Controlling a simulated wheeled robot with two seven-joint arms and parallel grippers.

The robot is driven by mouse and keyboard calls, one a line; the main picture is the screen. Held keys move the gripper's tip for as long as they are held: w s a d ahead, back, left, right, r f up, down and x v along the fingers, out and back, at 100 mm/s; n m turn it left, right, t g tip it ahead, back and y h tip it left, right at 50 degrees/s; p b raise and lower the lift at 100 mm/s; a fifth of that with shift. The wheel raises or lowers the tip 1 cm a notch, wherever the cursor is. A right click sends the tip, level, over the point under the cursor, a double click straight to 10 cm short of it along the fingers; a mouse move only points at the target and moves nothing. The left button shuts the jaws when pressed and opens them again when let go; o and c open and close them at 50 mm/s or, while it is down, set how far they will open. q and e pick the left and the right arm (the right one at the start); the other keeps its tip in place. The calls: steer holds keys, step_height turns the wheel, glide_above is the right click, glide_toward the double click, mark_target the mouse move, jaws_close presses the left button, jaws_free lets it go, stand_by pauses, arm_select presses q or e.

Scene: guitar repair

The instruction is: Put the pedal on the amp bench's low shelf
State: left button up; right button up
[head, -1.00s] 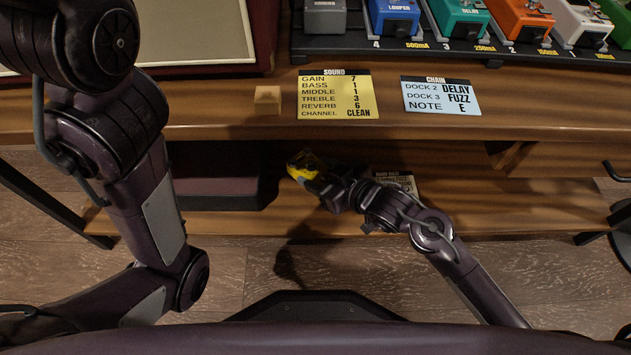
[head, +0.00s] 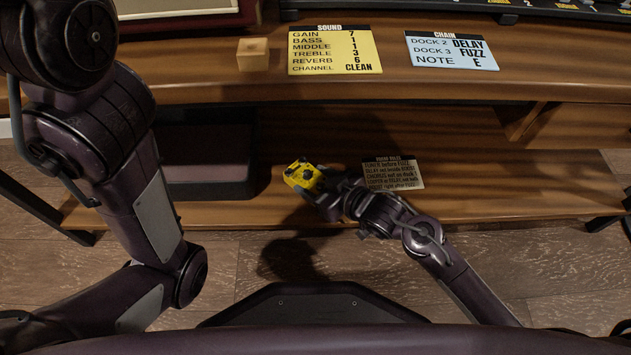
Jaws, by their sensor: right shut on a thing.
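The pedal (head: 301,175) is small and yellow with dark knobs on its top face. It shows in the middle of the head view, over the low shelf (head: 480,205) of the amp bench. My right gripper (head: 318,184) is shut on the pedal's right side. A shadow falls on the shelf and floor below it; I cannot tell whether the pedal touches the shelf. My left arm runs down the left side of the view, and its gripper is out of the picture.
A dark box (head: 207,160) stands on the shelf left of the pedal. A printed card (head: 392,174) lies behind my right wrist. The bench top (head: 440,88) overhangs the shelf, with a yellow card (head: 335,50), blue card (head: 451,50) and wooden block (head: 253,54). Shelf space at right is clear.

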steer(key=o, duration=1.2)
steer(key=shift+f, duration=0.15)
steer(key=shift+s+d+r, duration=0.15)
steer(key=shift+r, duration=0.15)
steer(key=p+v, duration=0.7)
steer(key=v, duration=0.3)
steer(key=shift+s+d+r, duration=0.15)
steer(key=shift+s+r, duration=0.05)
steer(key=shift+s+d, duration=0.2)
steer(key=shift+d, duration=0.1)
